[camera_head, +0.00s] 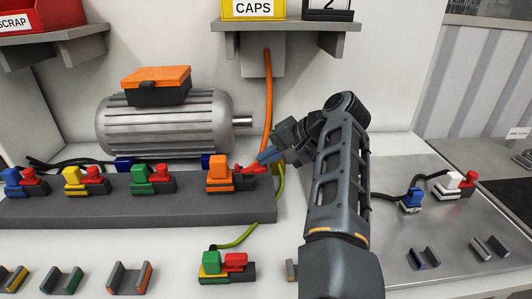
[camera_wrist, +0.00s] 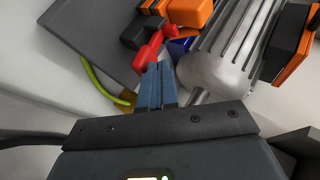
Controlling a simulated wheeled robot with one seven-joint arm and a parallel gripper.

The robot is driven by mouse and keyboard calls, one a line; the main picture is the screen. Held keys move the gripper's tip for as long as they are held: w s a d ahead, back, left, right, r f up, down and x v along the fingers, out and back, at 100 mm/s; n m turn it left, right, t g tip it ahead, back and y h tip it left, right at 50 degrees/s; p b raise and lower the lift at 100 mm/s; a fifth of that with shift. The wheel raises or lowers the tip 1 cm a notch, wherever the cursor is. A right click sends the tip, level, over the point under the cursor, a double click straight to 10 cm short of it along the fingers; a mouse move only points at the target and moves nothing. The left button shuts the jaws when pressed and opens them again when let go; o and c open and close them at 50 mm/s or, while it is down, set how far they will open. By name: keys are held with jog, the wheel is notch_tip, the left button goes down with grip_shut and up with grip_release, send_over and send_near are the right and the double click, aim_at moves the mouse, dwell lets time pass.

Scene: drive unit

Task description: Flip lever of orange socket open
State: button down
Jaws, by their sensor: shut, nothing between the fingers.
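The orange socket (camera_head: 219,173) stands at the right end of the grey rail, with an orange plug block on a dark base. Its red lever (camera_head: 248,169) is on the right side of that base. In the wrist view the red lever (camera_wrist: 148,52) lies just ahead of my fingers, and the orange block (camera_wrist: 188,12) is at the top. My gripper (camera_head: 266,157) is shut, its blue fingers together, with the tips at or very near the lever. I cannot tell whether they touch it. In the wrist view my gripper (camera_wrist: 157,68) hides part of the area below the lever.
Sockets with green (camera_head: 144,173), yellow (camera_head: 76,178) and blue blocks share the grey rail (camera_head: 120,208) to the left. A motor (camera_head: 165,125) stands behind. An orange cable (camera_head: 267,100) hangs behind my gripper. A green-and-red socket (camera_head: 226,266) sits in front.

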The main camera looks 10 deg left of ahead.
aim_at(259, 167)
jog(key=shift+s+a+f, duration=0.2)
jog(key=shift+a+f, duration=0.1)
jog(key=shift+a, duration=0.4)
jog(key=r+p, duration=0.2)
jog(key=r, duration=0.1)
jog(key=r+p, duration=0.1)
jog(key=shift+a+r+p, duration=0.15)
jog(key=shift+a+p, duration=0.15)
jog(key=shift+a, duration=0.05)
jog(key=b+v, duration=0.2)
jog(key=v, duration=0.7)
jog(key=shift+s+d, duration=0.15)
jog(key=shift+d, duration=0.3)
